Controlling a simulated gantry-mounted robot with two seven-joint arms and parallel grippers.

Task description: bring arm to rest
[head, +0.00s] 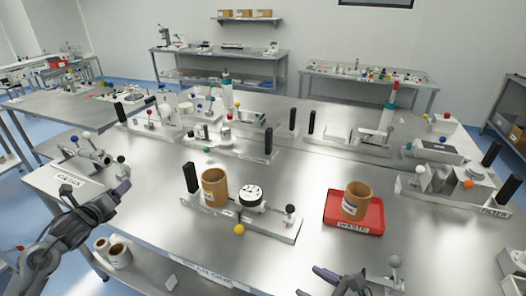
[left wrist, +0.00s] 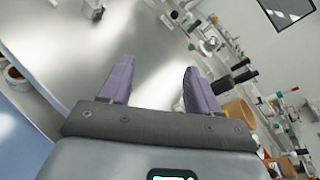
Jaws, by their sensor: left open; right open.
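My left gripper (head: 121,190) is at the left front edge of the steel table, above and clear of it. In the left wrist view its two purple fingers (left wrist: 152,88) stand apart with nothing between them. My right gripper (head: 325,283) shows at the bottom of the head view, low over the table's front edge.
A brown roll (head: 215,189) stands on a fixture with a dial gauge (head: 250,196). Another brown roll (head: 357,200) sits in the red WASTE tray (head: 337,217). The FILTER station (head: 455,188) is at right. White rolls (head: 119,255) lie on the lower shelf. Bare table shows between stations.

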